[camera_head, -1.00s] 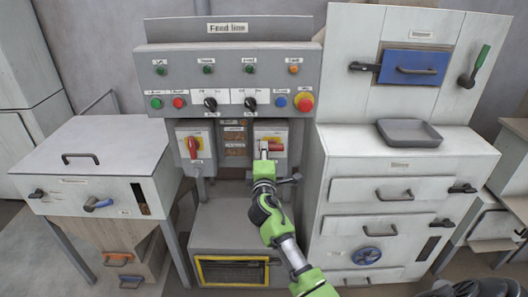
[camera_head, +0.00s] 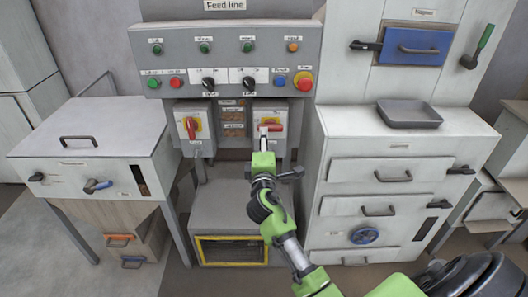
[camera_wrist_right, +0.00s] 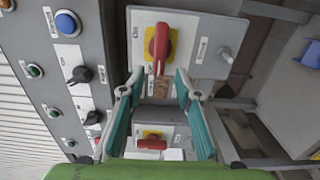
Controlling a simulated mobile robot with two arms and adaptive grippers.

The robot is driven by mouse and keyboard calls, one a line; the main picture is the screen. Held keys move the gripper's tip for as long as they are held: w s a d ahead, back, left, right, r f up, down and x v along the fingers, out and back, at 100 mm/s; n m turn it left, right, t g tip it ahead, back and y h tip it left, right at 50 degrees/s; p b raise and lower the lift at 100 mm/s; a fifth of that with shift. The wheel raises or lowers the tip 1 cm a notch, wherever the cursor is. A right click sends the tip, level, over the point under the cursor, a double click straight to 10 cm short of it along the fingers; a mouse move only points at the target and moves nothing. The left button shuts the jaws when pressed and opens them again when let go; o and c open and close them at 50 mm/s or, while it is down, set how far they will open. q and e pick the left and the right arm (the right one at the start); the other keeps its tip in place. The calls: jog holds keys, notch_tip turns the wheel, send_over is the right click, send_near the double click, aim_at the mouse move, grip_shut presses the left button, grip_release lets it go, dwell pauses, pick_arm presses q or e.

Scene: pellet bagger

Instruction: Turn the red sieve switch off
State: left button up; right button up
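Two red rotary switches sit on yellow plates on grey boxes under the panel; their labels are too small to read. The left red switch (camera_head: 191,128) has its handle near upright. The right red switch (camera_head: 270,126) has its handle lying level. My right gripper (camera_head: 264,138) is just in front of and below the right switch. In the right wrist view, the gripper's teal fingers (camera_wrist_right: 160,108) are apart with nothing between them. There the right switch (camera_wrist_right: 160,42) lies beyond the fingertips and the left switch (camera_wrist_right: 152,143) shows between the fingers. My left gripper is out of view.
A cabinet with drawers and a grey tray (camera_head: 409,113) stands right. A lidded bin (camera_head: 85,130) stands left.

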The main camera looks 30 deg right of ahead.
jog(key=v, duration=0.7)
jog(key=shift+d, duration=0.1)
jog(key=s+a+f+g+y, duration=0.1)
jog(key=a+f+y, duration=0.15)
jog(key=f, duration=0.85)
jog(key=a+f+g+y, duration=0.2)
jog(key=a+f, duration=0.1)
jog(key=f, duration=0.7)
jog(key=s+a+f+m+g+y, duration=0.1)
jog(key=s+a+f, duration=0.1)
jog(key=s+f, duration=0.35)
jog(key=s+a+f+g+y, duration=0.1)
jog(key=s+f+g, duration=0.15)
jog(key=f, duration=0.65)
jog(key=s+a+f+m+g+y, duration=0.1)
jog(key=s+a+f, duration=0.1)
jog(key=s+f, duration=0.45)
jog(key=s+f+m+g, duration=0.2)
jog(key=s+f, duration=0.4)
jog(key=s, duration=0.6)
jog(key=s+f+m+g+y, duration=0.1)
jog(key=s+f+m+g, duration=0.1)
jog(key=s+f, duration=0.5)
jog(key=s+f+m+g+y, duration=0.1)
jog(key=s+f, duration=0.6)
jog(key=s, duration=1)
jog(key=shift+s+a+m+g, duration=0.2)
jog(key=shift+a+m+g, duration=0.1)
jog(key=shift+m+g, duration=0.75)
